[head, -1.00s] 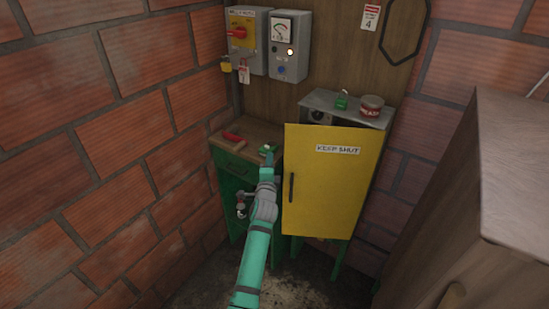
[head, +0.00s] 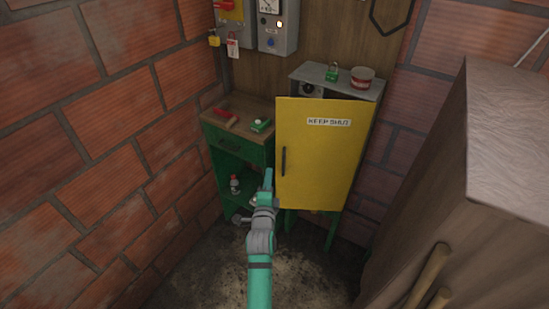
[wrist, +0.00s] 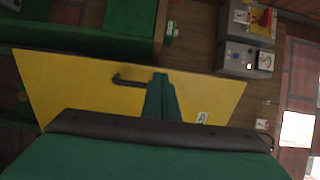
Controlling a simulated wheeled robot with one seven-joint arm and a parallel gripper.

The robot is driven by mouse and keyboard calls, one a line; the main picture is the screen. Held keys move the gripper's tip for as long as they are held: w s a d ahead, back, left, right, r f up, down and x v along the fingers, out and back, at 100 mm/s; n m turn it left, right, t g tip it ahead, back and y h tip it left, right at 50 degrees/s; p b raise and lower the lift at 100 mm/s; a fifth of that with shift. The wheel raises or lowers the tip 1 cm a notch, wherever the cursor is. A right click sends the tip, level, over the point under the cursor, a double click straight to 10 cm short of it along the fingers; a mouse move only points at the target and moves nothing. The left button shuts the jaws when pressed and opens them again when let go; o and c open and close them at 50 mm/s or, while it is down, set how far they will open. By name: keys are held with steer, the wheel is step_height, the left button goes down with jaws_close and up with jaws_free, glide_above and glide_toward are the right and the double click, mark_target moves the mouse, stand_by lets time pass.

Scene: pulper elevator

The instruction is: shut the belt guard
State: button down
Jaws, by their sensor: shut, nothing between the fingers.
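The belt guard (head: 322,160) is a yellow door with a "KEEP SHUT" label. It stands ajar in front of a grey-topped housing (head: 310,71), with dark round parts showing in the gap above it. Its dark handle (head: 283,161) is near its left edge. My gripper (head: 268,172) is shut and empty, pointing up just left of the handle in the head view. In the wrist view, my shut fingers (wrist: 160,90) overlap the yellow guard (wrist: 75,85) beside the handle (wrist: 128,81); I cannot tell whether they touch it.
A green bench (head: 240,145) with a red-handled tool (head: 226,116) and a small green item (head: 261,124) stands left. A green padlock (head: 332,72) and a red tin (head: 361,77) sit on the housing. A brown cabinet (head: 500,150) bounds the right. Some floor (head: 215,265) is clear.

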steer(key=s+d, duration=0.1)
steer(key=s, duration=0.3)
steer(key=w+d, duration=0.1)
steer(key=w, duration=1.2)
steer(key=shift+w+d+f, duration=0.15)
steer(key=shift+w+d, duration=0.1)
steer(key=shift+w, duration=0.05)
